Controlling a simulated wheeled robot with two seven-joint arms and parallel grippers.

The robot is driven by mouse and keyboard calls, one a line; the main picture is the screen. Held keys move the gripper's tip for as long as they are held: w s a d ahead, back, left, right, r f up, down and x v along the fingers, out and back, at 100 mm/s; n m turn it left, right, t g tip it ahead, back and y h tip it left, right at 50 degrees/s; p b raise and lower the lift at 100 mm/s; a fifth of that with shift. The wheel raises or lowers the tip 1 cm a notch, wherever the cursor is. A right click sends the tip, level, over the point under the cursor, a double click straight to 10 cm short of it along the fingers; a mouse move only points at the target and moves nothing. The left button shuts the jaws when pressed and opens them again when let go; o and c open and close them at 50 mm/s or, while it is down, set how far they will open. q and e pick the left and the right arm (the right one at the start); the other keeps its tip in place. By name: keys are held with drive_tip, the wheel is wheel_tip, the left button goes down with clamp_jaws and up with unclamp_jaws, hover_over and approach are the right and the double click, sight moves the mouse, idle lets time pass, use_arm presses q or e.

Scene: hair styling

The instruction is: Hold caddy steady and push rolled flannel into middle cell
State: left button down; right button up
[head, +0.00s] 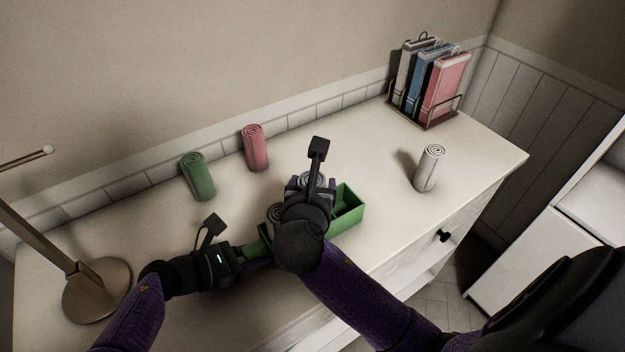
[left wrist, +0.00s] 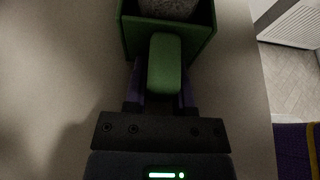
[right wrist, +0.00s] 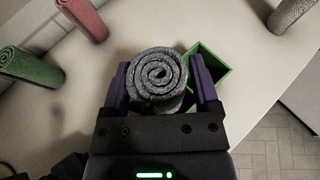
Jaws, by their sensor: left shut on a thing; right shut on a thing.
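The green caddy (head: 352,212) stands on the dresser top, partly hidden behind my right gripper and arm. My left gripper (head: 252,254) is shut on the green end tab (left wrist: 165,65) of the caddy. A grey rolled flannel (left wrist: 170,8) sits in the cell nearest that tab; it also shows in the head view (head: 274,212). My right gripper (head: 311,184) is shut on another grey rolled flannel (right wrist: 157,77), upright at the middle of the caddy. How deep this roll sits is hidden. The cell at the right end looks empty.
A green roll (head: 198,177) and a pink roll (head: 256,148) stand behind the caddy. A pale roll (head: 429,168) stands to the right. A lamp base (head: 97,290) is at the left, and a rack of books (head: 428,85) at the back right.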

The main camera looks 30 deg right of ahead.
drive_tip(key=shift+f, duration=1.4)
drive_tip(key=o, duration=1.1)
drive_tip(key=v, duration=0.7)
drive_tip(key=shift+s+a+r, duration=0.15)
drive_tip(key=shift+s+a, duration=0.05)
use_arm(q)
drive_tip(key=shift+c, duration=1.8)
unclamp_jaws()
drive_tip(key=shift+a, duration=0.1)
